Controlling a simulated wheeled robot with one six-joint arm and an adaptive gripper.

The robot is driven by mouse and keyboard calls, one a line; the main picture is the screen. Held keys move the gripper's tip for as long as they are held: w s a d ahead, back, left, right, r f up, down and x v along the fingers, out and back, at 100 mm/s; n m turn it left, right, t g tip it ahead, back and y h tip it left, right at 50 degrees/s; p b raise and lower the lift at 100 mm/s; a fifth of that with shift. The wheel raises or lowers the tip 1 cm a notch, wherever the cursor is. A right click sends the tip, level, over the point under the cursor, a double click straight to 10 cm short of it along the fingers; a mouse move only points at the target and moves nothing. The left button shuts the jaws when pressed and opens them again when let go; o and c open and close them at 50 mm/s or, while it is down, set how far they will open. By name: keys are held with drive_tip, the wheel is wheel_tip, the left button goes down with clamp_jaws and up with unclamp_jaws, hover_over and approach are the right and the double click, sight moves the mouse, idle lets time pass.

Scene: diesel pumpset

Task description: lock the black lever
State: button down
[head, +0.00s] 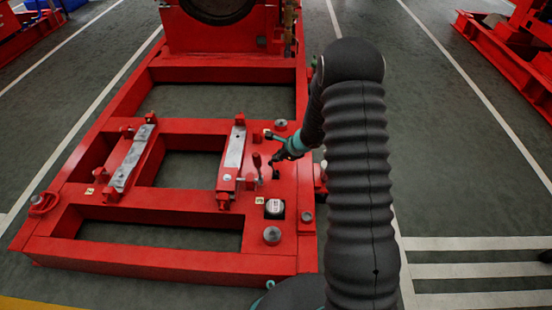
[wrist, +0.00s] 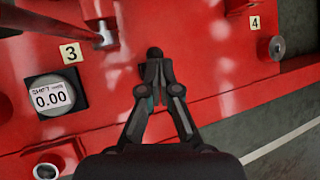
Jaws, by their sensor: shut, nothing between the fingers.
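A small black lever (wrist: 155,53) shows its round dark end just beyond my fingertips in the wrist view. It sits on the red frame, and my fingers hide part of it. In the head view the black lever (head: 276,173) is a small dark shape just below my gripper (head: 274,160). My gripper (wrist: 156,76) is shut and empty, with its tips close together at the lever. I cannot tell whether the tips touch it, nor whether the lever is locked.
A display (wrist: 52,97) reads 0.00 beside a label 3 (wrist: 70,51). A label 4 (wrist: 255,22) and a round metal post (wrist: 277,47) are at right. A dark red-knobbed lever (head: 257,162) stands left of my gripper. Open floor (head: 450,180) lies right of the frame.

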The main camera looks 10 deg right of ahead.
drive_tip(key=shift+r, duration=0.2)
drive_tip(key=a+r+p+v, duration=0.1)
drive_tip(key=p+v, duration=0.2)
drive_tip(key=v, duration=1.1)
drive_tip(key=shift+a, duration=0.3)
drive_tip(key=shift+w+f, duration=0.1)
